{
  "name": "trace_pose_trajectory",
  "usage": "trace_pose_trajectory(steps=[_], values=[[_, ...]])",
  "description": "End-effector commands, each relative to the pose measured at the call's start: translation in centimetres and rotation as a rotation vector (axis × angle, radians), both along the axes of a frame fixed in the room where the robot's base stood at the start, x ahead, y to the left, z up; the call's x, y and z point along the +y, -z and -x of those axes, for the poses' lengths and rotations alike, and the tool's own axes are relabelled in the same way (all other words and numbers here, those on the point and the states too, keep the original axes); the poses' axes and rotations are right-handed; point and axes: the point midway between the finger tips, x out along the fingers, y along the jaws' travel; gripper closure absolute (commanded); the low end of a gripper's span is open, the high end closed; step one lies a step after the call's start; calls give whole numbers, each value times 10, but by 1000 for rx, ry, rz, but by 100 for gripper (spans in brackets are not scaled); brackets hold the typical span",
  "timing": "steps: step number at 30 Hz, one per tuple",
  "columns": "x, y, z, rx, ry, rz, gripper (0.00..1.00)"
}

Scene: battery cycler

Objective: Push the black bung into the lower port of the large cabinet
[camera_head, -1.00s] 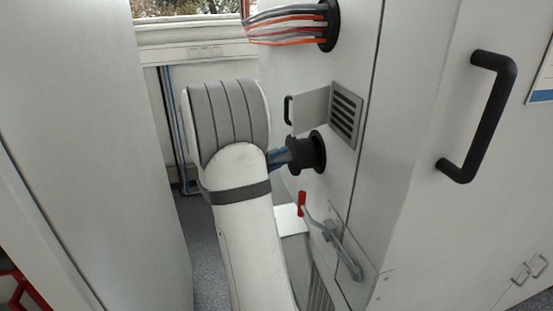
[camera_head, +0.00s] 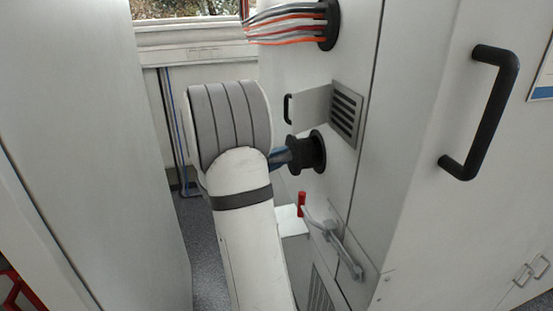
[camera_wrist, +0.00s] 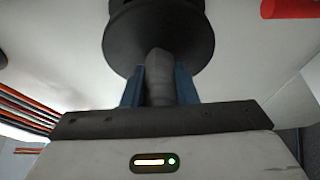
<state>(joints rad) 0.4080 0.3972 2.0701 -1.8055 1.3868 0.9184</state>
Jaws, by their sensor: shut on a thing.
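The black bung (camera_wrist: 158,38) fills the top of the wrist view as a wide dark disc. Its narrower grey stem (camera_wrist: 158,80) stands between the blue fingers of my gripper (camera_wrist: 158,92), which is shut on it. In the head view the bung (camera_head: 294,152) is at the black-collared lower port (camera_head: 319,151) on the side of the large cabinet (camera_head: 408,130). They look in line and touching; I cannot tell how deep the bung sits. My gripper (camera_head: 279,158) is just left of it, partly hidden by my arm.
A vent grille (camera_head: 347,114) with a small open flap is above the port. A red-tipped lever (camera_head: 302,204) is below it. Cables (camera_head: 290,24) enter an upper port. A pale panel (camera_head: 80,150) stands close on the left, leaving a narrow gap.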

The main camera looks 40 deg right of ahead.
Motion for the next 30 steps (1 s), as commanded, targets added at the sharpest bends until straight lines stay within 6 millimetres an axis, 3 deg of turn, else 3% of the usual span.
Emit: trace_pose_trajectory(steps=[30], values=[[-15,-1,8,-1,-1,2,100]])
